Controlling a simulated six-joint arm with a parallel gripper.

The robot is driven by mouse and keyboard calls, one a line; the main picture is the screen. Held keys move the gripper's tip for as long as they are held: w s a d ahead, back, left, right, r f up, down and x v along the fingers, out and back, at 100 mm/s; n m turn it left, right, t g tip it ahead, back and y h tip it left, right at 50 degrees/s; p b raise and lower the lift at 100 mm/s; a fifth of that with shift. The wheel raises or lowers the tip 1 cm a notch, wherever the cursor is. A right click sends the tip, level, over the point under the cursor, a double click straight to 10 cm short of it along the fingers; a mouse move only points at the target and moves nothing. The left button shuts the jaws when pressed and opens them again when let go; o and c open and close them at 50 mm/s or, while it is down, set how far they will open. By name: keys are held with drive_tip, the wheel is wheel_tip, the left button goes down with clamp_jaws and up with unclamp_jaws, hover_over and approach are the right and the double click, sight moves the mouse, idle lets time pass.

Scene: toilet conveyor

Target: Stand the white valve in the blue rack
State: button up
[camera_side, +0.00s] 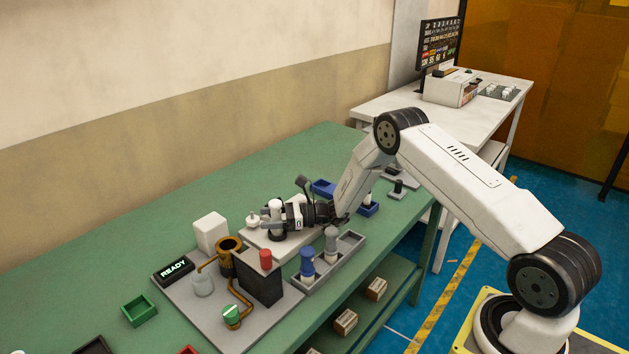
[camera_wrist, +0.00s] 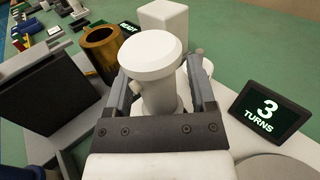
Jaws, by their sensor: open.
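A white valve (camera_wrist: 160,55) with a wide round cap stands upright between the fingers of my gripper (camera_wrist: 161,92) in the wrist view. The fingers are open, one on each side of it; whether they touch it is unclear. In the side view my gripper (camera_side: 284,214) reaches left along the bench to a white piece (camera_side: 274,209) above a dark round base, apparently the same valve. Two blue holders stand behind and right of my gripper: a blue tray (camera_side: 323,188) and a blue block (camera_side: 368,209) with a pale upright piece at it. I cannot tell which is the rack.
A grey tray (camera_side: 347,246) holds a blue piece (camera_side: 307,262) and a grey piece (camera_side: 331,243). A black block (camera_side: 262,283) with a red top, a brass cup (camera_side: 228,258) and a white block (camera_side: 211,232) stand nearby. A screen (camera_wrist: 268,112) reads "3 TURNS".

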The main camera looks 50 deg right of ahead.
drive_tip(key=v, duration=0.7)
drive_tip(key=shift+s+d, duration=0.15)
drive_tip(key=shift+d, duration=0.1)
wheel_tip(320, 180, up, 8)
drive_tip(key=shift+a, duration=0.15)
idle(0.5)
